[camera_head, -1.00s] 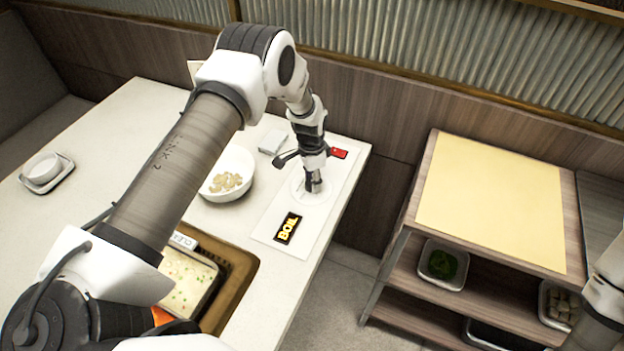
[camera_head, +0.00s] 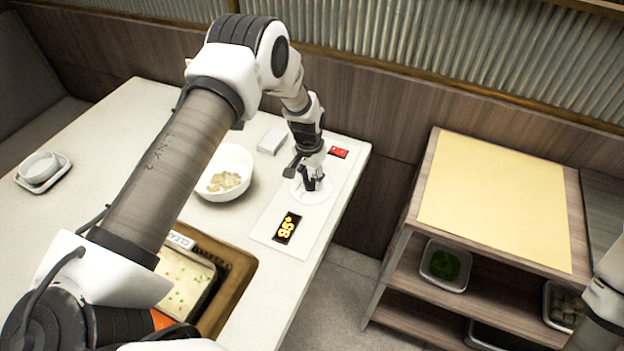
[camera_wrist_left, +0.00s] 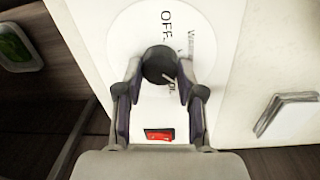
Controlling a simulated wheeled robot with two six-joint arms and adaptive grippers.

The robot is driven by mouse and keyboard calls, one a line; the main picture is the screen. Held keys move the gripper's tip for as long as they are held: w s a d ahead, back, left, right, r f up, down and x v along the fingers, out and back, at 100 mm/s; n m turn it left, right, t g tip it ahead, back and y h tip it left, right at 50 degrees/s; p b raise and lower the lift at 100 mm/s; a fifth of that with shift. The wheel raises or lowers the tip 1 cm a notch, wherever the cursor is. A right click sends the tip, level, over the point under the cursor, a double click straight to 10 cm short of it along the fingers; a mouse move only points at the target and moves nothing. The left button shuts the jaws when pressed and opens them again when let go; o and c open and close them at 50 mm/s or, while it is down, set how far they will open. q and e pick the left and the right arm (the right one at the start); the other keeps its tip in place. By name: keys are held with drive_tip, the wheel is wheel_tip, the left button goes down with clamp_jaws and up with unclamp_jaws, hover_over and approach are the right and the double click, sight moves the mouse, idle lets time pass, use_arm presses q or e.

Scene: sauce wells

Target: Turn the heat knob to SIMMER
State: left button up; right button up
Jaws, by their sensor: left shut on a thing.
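The dark round heat knob (camera_wrist_left: 158,64) sits on a white dial disc (camera_wrist_left: 122,40) with OFF and other partly hidden lettering. My left gripper (camera_wrist_left: 160,80) is shut on the knob, one finger on each side, in the left wrist view. In the head view the left gripper (camera_head: 313,184) stands over the dial and hides most of the knob. A black display (camera_head: 287,228) on the panel shows orange characters that look like "95°". The SIMMER label cannot be read. Of my right side only an arm part shows at the right edge.
A red switch (camera_head: 338,152) is on the panel behind the dial. A white bowl (camera_head: 232,158) with pale pieces stands left of the panel. A shelf cart (camera_head: 500,195) stands to the right.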

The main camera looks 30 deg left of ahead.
sight(308, 181)
use_arm(q)
drive_tip(key=shift+s+f+n, duration=0.15)
drive_tip(key=shift+s+n, duration=0.05)
drive_tip(key=shift+n, duration=0.65)
drive_tip(key=shift+s+f+n, duration=0.1)
drive_tip(key=shift+s+n, duration=0.05)
drive_tip(key=shift+n, duration=0.7)
drive_tip(key=o, duration=1.1)
drive_tip(key=shift+o, duration=0.2)
drive_tip(key=shift+w+r, duration=0.1)
drive_tip(key=shift+r, duration=0.1)
drive_tip(key=shift+w+r, duration=0.1)
drive_tip(key=shift+r, duration=0.2)
wheel_tip(308, 181, up, 11)
drive_tip(key=shift+a, duration=0.35)
